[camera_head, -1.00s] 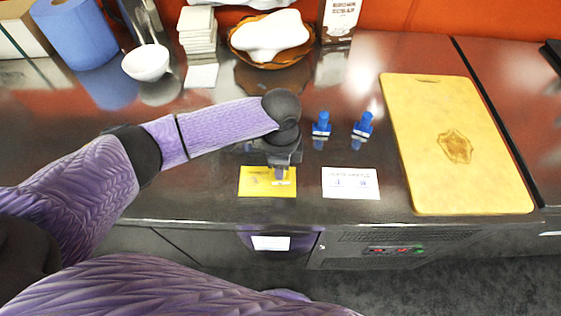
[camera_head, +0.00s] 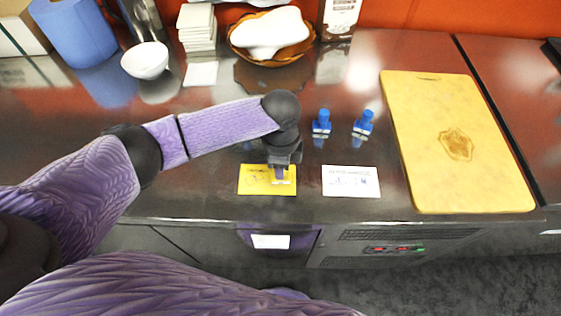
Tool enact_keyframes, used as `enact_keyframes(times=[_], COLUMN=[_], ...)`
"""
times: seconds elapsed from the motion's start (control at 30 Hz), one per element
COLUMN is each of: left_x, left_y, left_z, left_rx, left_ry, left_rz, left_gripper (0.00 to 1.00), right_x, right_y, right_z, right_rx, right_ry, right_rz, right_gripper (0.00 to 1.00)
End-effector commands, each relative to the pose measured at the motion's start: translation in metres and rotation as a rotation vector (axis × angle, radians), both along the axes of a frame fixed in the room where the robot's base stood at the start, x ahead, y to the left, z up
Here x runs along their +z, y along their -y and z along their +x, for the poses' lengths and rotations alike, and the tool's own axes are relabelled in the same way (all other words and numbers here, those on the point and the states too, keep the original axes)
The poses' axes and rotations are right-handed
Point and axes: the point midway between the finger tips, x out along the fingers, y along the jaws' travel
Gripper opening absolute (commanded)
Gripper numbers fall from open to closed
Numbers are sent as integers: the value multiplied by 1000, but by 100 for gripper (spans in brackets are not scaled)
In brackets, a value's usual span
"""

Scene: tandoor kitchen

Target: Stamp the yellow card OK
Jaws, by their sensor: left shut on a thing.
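The yellow card (camera_head: 253,186) lies flat on the dark counter near its front edge. My left gripper (camera_head: 280,165) is over the right part of the card, pointing down. It is shut on a stamp (camera_head: 281,179), whose lower part shows just under the fingers, at or just above the card; I cannot tell whether it touches. The gripper hides part of the card's upper edge. Two blue stamps (camera_head: 321,122) and (camera_head: 363,124) stand upright on the counter to the right. A white card (camera_head: 350,182) with small print lies right of the yellow card. My right gripper is not seen.
A wooden cutting board (camera_head: 430,130) lies on the right. At the back are a blue paper roll (camera_head: 75,32), a white bowl (camera_head: 146,61), a stack of white tiles or cards (camera_head: 197,30) and a basket (camera_head: 290,57) with a white thing. Counter between stamps and basket is clear.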

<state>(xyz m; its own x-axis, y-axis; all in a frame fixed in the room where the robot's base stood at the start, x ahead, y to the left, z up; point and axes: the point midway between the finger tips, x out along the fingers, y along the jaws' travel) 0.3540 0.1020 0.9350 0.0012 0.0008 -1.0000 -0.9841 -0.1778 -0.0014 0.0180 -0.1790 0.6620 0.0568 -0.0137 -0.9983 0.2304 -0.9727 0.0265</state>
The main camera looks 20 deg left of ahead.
Motion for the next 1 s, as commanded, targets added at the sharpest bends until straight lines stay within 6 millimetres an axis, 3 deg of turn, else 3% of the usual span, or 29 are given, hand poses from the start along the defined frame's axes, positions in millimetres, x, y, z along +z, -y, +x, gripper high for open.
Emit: enact_keyframes(times=[1.0], left_x=[-3], left_y=[0], left_z=[-1], left_rx=[0], left_ry=[-4], left_rz=[2], left_gripper=[0], right_x=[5], right_y=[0], right_z=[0], right_rx=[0], right_ry=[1], right_rz=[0], right_gripper=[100])
